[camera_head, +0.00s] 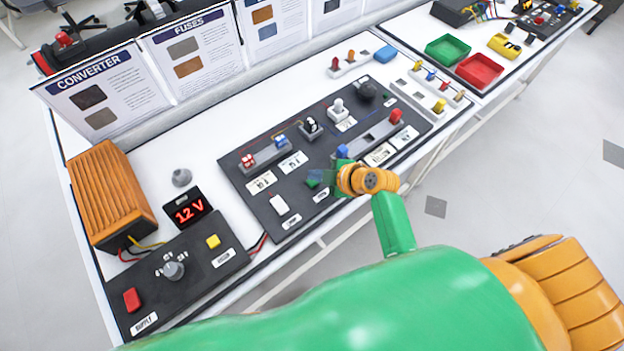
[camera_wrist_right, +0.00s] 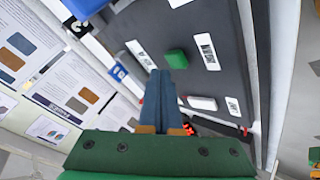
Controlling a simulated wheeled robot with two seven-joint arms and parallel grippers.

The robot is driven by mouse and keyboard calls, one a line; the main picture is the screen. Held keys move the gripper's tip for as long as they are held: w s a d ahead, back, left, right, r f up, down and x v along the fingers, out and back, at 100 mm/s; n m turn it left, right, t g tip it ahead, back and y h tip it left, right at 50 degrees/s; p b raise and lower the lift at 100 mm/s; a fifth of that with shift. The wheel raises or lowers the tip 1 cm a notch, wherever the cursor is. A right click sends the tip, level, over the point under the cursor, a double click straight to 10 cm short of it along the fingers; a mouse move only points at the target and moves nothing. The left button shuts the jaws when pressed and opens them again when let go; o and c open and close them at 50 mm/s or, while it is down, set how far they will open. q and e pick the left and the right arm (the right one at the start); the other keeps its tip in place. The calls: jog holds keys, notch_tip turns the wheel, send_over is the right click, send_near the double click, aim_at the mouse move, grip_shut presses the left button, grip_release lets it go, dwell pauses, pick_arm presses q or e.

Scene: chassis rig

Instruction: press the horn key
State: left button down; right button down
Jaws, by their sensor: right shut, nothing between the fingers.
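On the dark board (camera_head: 244,188) are a green key (camera_head: 313,181) and a white key (camera_head: 279,204), each with a white label beside it. The lettering is too small to tell which is the horn key. My right gripper (camera_head: 334,178) is over the board just right of the green key, partly covering that area. In the right wrist view my right gripper (camera_wrist_right: 163,74) has its fingers together and empty. The green key (camera_wrist_right: 175,59) appears just past the fingertips, and the white key (camera_wrist_right: 202,103) lies to the right of the fingers. Contact cannot be told. My left gripper is out of view.
The board also carries fuses, a white-topped knob (camera_head: 338,108), a dark dome (camera_head: 366,91) and a slot with a red block (camera_head: 396,116). At left are an orange converter (camera_head: 108,195), a 12 V display (camera_head: 188,210) and a supply box with a yellow button (camera_head: 213,241).

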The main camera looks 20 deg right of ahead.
aim_at(316, 183)
jog(key=shift+f, duration=0.15)
jog(key=shift+f+b, duration=0.3)
jog(key=shift+b, duration=0.1)
jog(key=shift+f+b, duration=0.4)
jog(key=shift+f, duration=0.05)
dwell(0.5)
jog(key=shift+r+p, duration=0.9)
notch_tip(316, 183, up, 5)
jog(key=p, duration=0.5)
jog(key=shift+r, duration=0.15)
